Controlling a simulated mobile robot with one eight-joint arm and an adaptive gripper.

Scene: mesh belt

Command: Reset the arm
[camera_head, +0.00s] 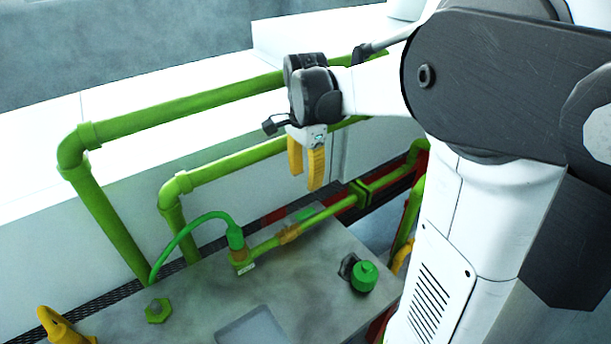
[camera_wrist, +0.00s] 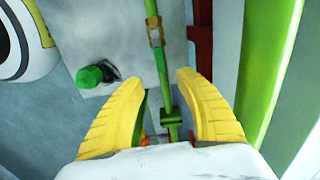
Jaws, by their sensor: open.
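My gripper (camera_head: 306,166) has yellow ribbed fingers and hangs pointing down in the head view, in front of the green pipes and above the far edge of the grey bench. In the wrist view my gripper (camera_wrist: 160,95) shows its two yellow fingers spread apart with nothing held between them. Behind the gap, a thin green pipe (camera_wrist: 160,62) runs below the fingers; I cannot tell the exact distance. My arm reaches in from the right in the head view, bent at the elbow.
Green pipes (camera_head: 190,101) with elbows run along the white wall ledge. A dark red beam (camera_head: 400,180) lies behind.

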